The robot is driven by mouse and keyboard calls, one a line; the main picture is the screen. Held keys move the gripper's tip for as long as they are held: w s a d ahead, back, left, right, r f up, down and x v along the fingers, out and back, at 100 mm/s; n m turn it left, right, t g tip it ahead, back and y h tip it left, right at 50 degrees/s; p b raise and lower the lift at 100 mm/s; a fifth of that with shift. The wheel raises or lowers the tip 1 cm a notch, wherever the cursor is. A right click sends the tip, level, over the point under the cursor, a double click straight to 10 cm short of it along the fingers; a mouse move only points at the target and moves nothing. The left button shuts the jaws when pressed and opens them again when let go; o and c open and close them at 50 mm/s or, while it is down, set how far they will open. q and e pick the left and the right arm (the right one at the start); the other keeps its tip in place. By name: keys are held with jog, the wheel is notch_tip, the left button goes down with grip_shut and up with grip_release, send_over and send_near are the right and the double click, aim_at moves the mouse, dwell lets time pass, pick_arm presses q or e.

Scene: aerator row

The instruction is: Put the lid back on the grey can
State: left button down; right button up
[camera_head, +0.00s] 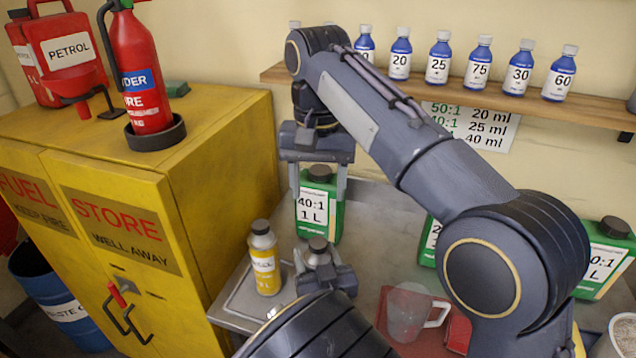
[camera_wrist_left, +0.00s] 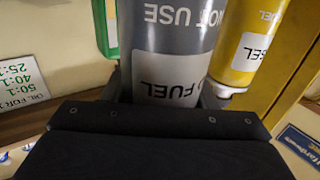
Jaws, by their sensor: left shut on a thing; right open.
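The grey can (camera_head: 317,262) stands upright on the grey bench, right of a yellow bottle (camera_head: 265,264). A dark round piece tops it; I cannot tell whether this is the lid or the neck. I see no separate loose lid.
A clear jug (camera_head: 408,312) stands on a red tray (camera_head: 382,325). More green cans (camera_head: 606,262) stand at the right. A shelf (camera_head: 400,90) with several blue bottles runs along the wall. A yellow cabinet (camera_head: 225,130) stands left. My right arm hides part of the bench.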

pick_arm(q)
jog(key=shift+c, duration=2.4)
grip_release()
jog(key=b+v, duration=0.1)
jog(key=v, duration=0.6)
jog(key=shift+s, duration=0.4)
jog(key=shift+d, duration=0.1)
